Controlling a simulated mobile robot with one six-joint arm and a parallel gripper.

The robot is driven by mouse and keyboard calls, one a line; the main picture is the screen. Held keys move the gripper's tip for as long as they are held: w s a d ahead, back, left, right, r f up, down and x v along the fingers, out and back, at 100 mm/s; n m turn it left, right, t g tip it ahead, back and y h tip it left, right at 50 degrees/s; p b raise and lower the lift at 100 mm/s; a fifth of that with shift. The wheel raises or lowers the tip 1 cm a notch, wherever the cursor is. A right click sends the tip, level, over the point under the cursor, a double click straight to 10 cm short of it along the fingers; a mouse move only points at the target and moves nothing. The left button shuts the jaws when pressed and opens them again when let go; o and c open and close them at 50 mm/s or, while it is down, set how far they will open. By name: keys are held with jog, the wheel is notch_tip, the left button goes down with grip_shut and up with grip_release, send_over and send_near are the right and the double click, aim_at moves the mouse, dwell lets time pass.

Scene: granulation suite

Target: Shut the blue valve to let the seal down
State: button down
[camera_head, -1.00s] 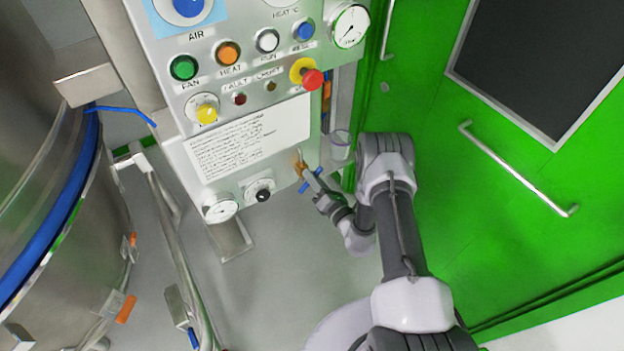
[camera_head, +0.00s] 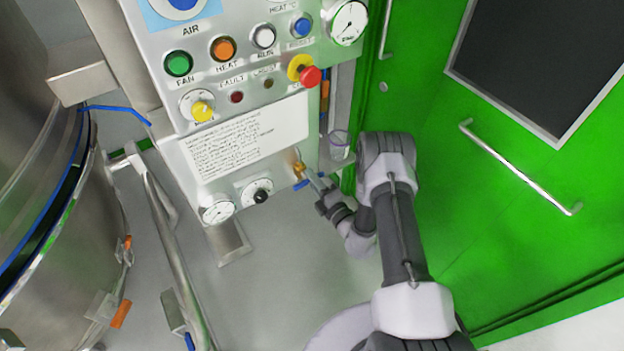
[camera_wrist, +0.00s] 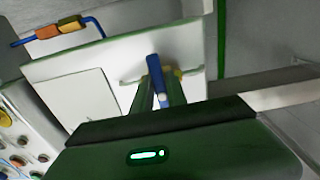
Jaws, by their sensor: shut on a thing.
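The blue valve (camera_head: 300,185) sits at the lower right corner of the control panel, with a brass body and a small blue handle. My gripper (camera_head: 316,183) reaches it from the lower right and is shut on the handle. In the wrist view the blue handle (camera_wrist: 154,68) stands between my two fingers (camera_wrist: 158,92), with a bit of brass behind it. The fingers hide part of the handle. The seal is the blue band (camera_head: 30,245) around the steel vessel at left; it shows as a thin line beside a dark gap.
The control panel (camera_head: 290,125) carries buttons, a red emergency stop (camera_head: 310,75) and gauges (camera_head: 217,211). A green door (camera_head: 500,240) with a bar handle stands close on the right of my arm. A steel rail (camera_head: 180,265) runs between panel and vessel. Grey floor lies below.

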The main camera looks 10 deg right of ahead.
dwell(0.4)
jog(key=c, duration=1.3)
grip_release()
jog(key=p+v, duration=0.5)
jog(key=v, duration=1.2)
jog(key=shift+s, duration=0.25)
